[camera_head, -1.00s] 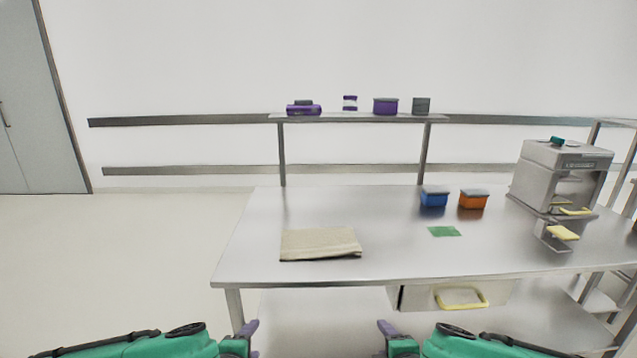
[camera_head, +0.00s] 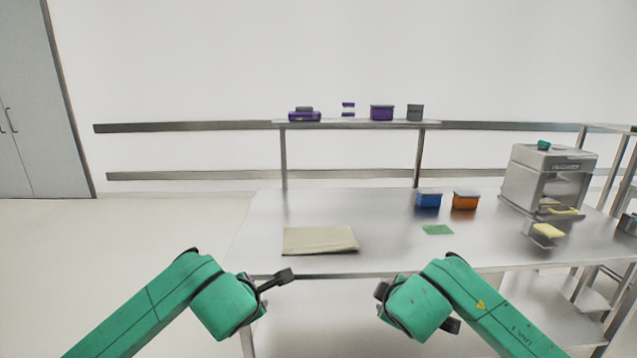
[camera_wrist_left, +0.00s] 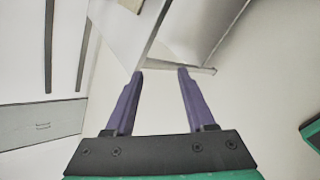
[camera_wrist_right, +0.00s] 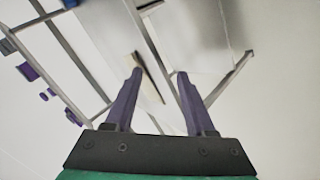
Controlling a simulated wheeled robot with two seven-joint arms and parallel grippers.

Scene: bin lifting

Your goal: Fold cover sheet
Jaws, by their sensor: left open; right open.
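The beige cover sheet (camera_head: 320,240) lies flat as a rectangle on the left front of the metal table (camera_head: 370,225), near its front edge. It also shows in the right wrist view (camera_wrist_right: 149,78) as a pale strip. My left gripper shows in the left wrist view (camera_wrist_left: 160,72) with its purple fingers apart and nothing between them. My right gripper shows in the right wrist view (camera_wrist_right: 158,72), also open and empty. In the head view both arms are raised in front of the table's front edge; their fingers are not clearly seen there. Neither gripper touches the sheet.
A green cloth (camera_head: 437,230), a blue bin (camera_head: 428,201) and an orange bin (camera_head: 465,202) are on the table right of the sheet. A grey machine (camera_head: 545,180) stands at the right. A raised shelf (camera_head: 350,124) holds several small containers.

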